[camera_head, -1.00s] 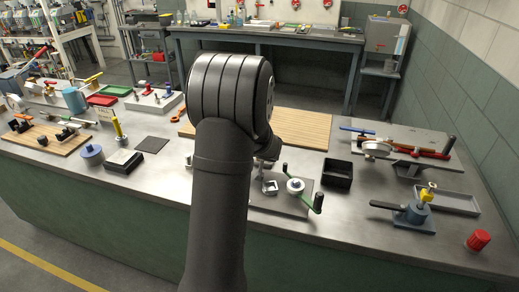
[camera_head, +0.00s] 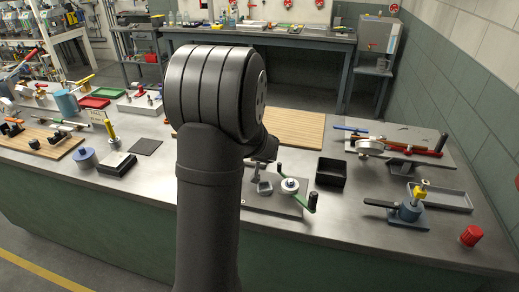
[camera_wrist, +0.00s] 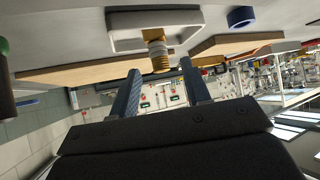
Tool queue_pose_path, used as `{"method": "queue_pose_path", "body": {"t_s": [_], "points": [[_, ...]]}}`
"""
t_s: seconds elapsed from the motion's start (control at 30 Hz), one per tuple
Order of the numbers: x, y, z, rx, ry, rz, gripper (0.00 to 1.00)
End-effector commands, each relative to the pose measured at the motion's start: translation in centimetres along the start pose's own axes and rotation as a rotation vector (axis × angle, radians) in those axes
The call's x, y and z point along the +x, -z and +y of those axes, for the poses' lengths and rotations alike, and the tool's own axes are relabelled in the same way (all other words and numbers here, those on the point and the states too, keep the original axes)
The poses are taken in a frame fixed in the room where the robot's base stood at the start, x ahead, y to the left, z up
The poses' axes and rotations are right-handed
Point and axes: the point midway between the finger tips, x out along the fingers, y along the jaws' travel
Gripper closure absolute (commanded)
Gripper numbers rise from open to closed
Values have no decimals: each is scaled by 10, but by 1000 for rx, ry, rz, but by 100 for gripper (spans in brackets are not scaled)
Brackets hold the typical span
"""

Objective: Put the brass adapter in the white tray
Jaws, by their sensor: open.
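In the wrist view, which is turned upside down, a brass threaded adapter (camera_wrist: 158,56) lies between and just beyond the two fingers of my gripper (camera_wrist: 160,78). The fingers are apart, and I see no clear contact with the adapter. A pale square tray (camera_wrist: 194,17) is close by at the top of that view. The adapter overlaps the tray's edge there; I cannot tell whether it stands in the tray or is in front of it. In the head view my own arm covers much of this area, and I cannot make out the adapter.
A crank with a green arm and dark knob (camera_head: 312,201) stands right of my arm. A black open box (camera_head: 331,172) is behind it. A wooden board (camera_head: 299,128) lies at the back. A blue ring (camera_wrist: 241,17) is near the tray.

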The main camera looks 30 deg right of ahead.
Motion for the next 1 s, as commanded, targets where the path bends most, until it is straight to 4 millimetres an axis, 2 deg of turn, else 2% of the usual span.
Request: {"method": "queue_pose_path", "body": {"t_s": [0.2, 0.6, 0.8, 1.0], "points": [[-41, 1, 0, -1, -1, 3, 57], [-107, 1, 0, -1, -2, 2, 57], [-126, 0, 0, -1, 0, 2, 57], [-131, 0, 0, -1, 1, 0, 57]]}}
